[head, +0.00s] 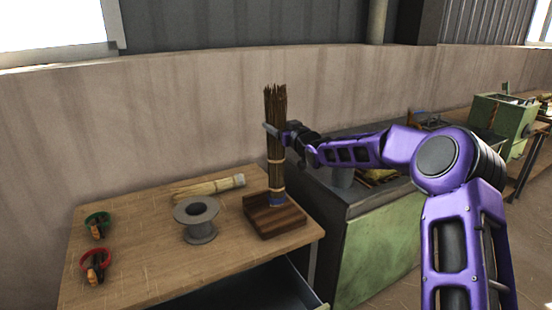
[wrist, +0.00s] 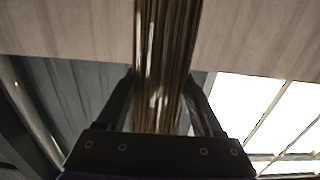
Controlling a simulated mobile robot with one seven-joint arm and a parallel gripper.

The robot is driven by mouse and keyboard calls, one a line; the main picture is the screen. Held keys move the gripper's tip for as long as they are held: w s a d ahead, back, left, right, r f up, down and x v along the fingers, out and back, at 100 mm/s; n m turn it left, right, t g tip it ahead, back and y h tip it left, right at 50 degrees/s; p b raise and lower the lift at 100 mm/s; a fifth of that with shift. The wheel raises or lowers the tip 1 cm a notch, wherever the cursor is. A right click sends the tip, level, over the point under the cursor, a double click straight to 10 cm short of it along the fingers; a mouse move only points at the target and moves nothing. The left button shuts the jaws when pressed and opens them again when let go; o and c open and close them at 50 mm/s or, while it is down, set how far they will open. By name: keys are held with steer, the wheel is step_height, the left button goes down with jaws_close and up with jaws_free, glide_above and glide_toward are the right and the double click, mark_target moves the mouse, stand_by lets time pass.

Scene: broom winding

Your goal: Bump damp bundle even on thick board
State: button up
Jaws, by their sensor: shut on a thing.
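A tall brown bundle (head: 275,150) of stalks stands upright over a dark wooden board (head: 290,222) at the table's right corner. A blue band shows near its lower end, which appears to meet the board; I cannot tell whether it presses on it. My gripper (head: 274,129) is shut around the upper part of the bundle, coming from the right. In the wrist view the bundle (wrist: 165,60) runs between the two fingers (wrist: 165,100) of my gripper.
A grey spool (head: 197,230) and a pale bundle (head: 207,187) lie left of the board. A drawer (head: 255,292) stands open in front. A green cabinet (head: 375,250) is on the right.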

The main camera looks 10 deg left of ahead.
mark_target(277, 141)
stand_by(0.5)
steer(key=shift+f+b, duration=2.1)
steer(key=shift+f, duration=0.55)
steer(key=shift+r+p, duration=1.8)
steer(key=shift+r, duration=0.95)
steer(key=shift+f, duration=0.1)
